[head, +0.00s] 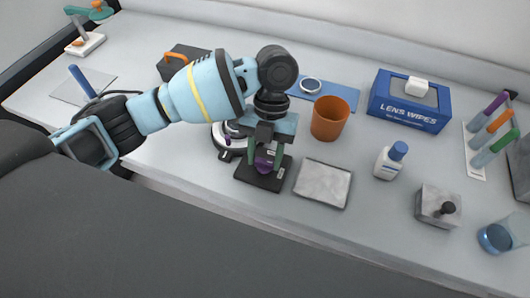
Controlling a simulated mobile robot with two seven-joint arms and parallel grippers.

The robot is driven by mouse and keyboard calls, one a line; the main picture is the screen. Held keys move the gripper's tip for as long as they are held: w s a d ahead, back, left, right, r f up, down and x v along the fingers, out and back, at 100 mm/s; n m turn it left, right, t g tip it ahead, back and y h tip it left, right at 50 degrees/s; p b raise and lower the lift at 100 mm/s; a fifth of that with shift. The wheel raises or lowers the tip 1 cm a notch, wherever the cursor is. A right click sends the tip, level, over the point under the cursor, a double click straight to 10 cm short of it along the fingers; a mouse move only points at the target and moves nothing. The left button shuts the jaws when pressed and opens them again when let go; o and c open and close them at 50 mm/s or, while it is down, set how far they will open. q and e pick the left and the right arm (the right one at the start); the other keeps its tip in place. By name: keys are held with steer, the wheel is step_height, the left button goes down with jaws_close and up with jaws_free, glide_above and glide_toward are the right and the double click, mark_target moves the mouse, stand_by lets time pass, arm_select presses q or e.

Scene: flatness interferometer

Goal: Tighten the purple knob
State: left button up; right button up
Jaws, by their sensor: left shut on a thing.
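A round white-and-black device (227,150) sits just left of the stand, partly hidden by my arm. My right gripper is not in view.
An orange cup (331,118) and a grey square plate (322,183) stand close on the right. Farther right are a white bottle (389,161), a blue lens wipes box (410,101), a grey block with a black knob (438,206) and a blue glass (504,235).

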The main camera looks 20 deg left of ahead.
arm_select(q)
steer(key=shift+m, duration=0.4)
steer(key=o, duration=1)
steer(key=v, duration=0.8)
steer(key=shift+d, duration=0.2)
steer(key=shift+s+f, duration=0.15)
